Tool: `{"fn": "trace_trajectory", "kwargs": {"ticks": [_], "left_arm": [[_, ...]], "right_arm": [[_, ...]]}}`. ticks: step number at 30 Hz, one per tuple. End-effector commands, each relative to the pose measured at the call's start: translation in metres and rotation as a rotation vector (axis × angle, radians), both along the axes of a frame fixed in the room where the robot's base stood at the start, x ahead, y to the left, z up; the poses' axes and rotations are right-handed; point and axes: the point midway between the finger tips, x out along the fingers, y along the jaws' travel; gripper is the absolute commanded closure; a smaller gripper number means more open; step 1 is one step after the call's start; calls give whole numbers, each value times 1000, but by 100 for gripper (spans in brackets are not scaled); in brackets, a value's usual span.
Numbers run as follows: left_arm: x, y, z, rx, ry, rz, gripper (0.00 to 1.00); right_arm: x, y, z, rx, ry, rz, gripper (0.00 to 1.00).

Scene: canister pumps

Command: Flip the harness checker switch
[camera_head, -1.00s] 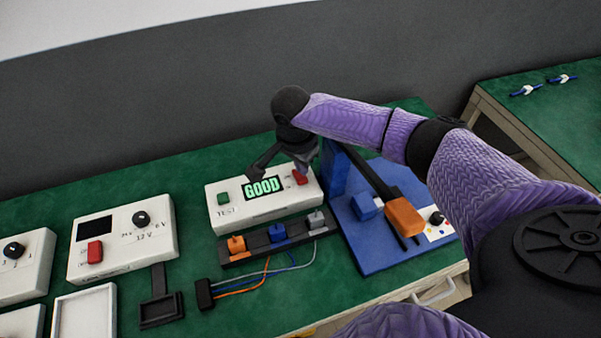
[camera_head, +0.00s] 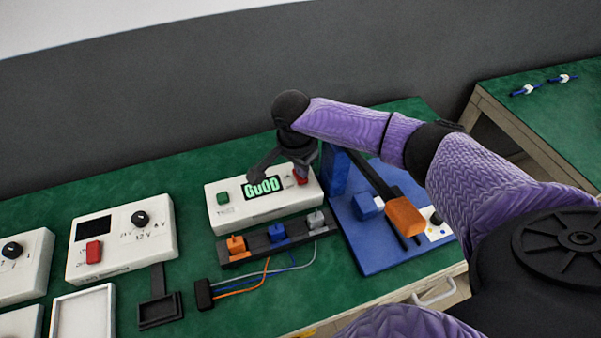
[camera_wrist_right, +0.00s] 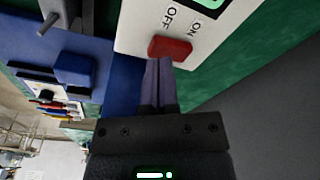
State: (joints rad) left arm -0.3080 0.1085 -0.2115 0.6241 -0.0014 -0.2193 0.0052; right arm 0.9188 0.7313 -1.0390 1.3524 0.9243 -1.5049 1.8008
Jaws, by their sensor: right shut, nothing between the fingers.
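The harness checker (camera_head: 235,210) is a white box with a green button (camera_head: 223,197), a lit screen (camera_head: 262,187) reading "GOOD" in green, and a red switch (camera_head: 301,177) at its right end. In the right wrist view the red switch (camera_wrist_right: 170,48) lies beside the labels OFF and ON. My right gripper (camera_head: 299,182) is over the right end of the checker. In the wrist view its shut fingertips (camera_wrist_right: 159,64) are at the red switch's edge, seeming to touch it, with nothing held. My left gripper is not in view.
A connector block (camera_head: 262,243) with orange, blue and grey plugs and wires sits in front of the checker. A blue press fixture (camera_head: 365,255) with an orange handle (camera_head: 405,217) stands close on the right. Another white box (camera_head: 120,240) is on the left.

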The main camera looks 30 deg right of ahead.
Motion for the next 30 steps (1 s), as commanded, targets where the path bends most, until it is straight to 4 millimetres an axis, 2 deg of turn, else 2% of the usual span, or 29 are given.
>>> {"fn": "trace_trajectory", "kwargs": {"ticks": [24, 27, 30], "left_arm": [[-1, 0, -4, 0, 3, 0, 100], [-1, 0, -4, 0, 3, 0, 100], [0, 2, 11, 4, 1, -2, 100]], "right_arm": [[0, 0, -13, -1, 2, 1, 100], [0, 0, -12, -1, 1, 1, 100], [0, 0, 1, 0, -1, 0, 100]]}}
